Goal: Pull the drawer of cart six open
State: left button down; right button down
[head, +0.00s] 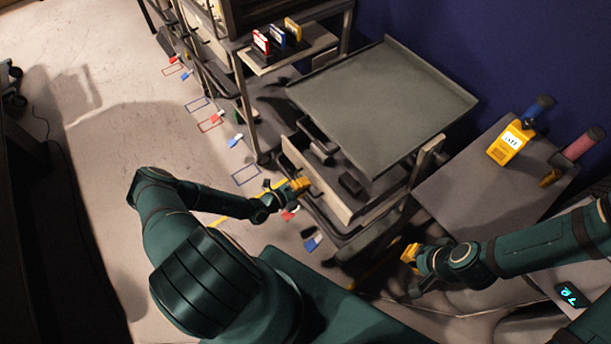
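A cart with a grey tray top (385,100) stands in the middle of the head view. No cart number is legible on it. Its pale drawer (318,188) stands out from under the top, and dark items show inside it. My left gripper (299,186), with yellow fingertips, is at the outer face of the drawer front. Any handle there is hidden, and I cannot tell whether the fingers are closed on it. My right gripper (410,254) is low to the right of the cart, apart from the drawer. Its fingers are too small to judge.
Another cart (290,52) with red, blue and yellow boxes stands behind. Coloured floor outlines (246,175) line the carts' left side. Open floor (110,130) lies at left.

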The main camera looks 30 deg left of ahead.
pick_arm(q)
jog(key=f+v, duration=0.1)
jog(key=v, duration=0.8)
jog(key=shift+s+f, duration=0.2)
jog(key=shift+f, duration=0.15)
jog(key=c, duration=1.1)
grip_release()
jog(key=shift+o, duration=0.2)
jog(key=v, duration=1.2)
jog(key=shift+r, duration=0.1)
